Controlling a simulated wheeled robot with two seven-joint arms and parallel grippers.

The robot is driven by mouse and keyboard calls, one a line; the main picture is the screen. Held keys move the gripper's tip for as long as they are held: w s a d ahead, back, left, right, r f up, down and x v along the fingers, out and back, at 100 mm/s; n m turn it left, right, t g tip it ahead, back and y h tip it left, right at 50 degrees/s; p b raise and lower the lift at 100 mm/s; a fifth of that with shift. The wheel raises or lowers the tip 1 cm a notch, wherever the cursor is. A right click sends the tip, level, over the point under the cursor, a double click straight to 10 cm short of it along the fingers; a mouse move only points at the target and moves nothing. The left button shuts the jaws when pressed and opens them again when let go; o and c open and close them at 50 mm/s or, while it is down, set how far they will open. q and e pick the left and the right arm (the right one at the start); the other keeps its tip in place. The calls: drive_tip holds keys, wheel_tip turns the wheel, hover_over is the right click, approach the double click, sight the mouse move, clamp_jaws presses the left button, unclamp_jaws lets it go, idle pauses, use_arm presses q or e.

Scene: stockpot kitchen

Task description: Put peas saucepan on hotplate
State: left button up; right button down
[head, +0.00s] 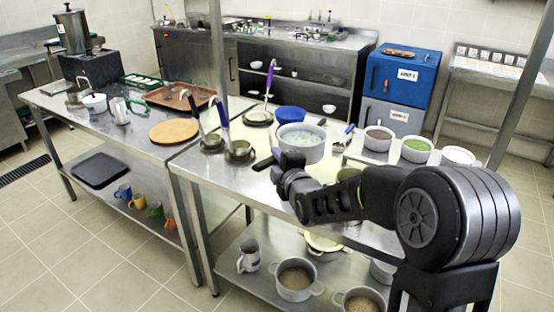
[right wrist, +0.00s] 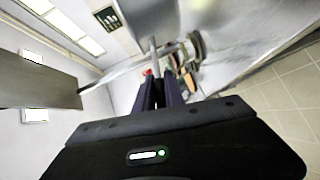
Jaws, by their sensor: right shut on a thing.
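A grey saucepan (head: 302,150) with pale contents and green bits stands out over the right-hand steel table in the head view. My right gripper (head: 285,165) is at its near side, shut on what looks like its handle; the arm partly hides the grip. In the right wrist view the fingers (right wrist: 165,88) close on a thin pale handle (right wrist: 153,55), with the grey pan body (right wrist: 150,14) beyond. A dark block (head: 90,68) on the left table, under a tall steel pot, may be the hotplate; I cannot tell. My left gripper is out of view.
A pot with green contents (head: 416,150) stands between two other pots (head: 378,138) (head: 458,156) at the right. A blue bowl (head: 290,114), ladles (head: 238,150) and a round wooden board (head: 174,131) lie leftwards. An upright post (head: 217,50) rises between the tables.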

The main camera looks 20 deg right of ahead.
drive_tip(key=shift+r, duration=0.25)
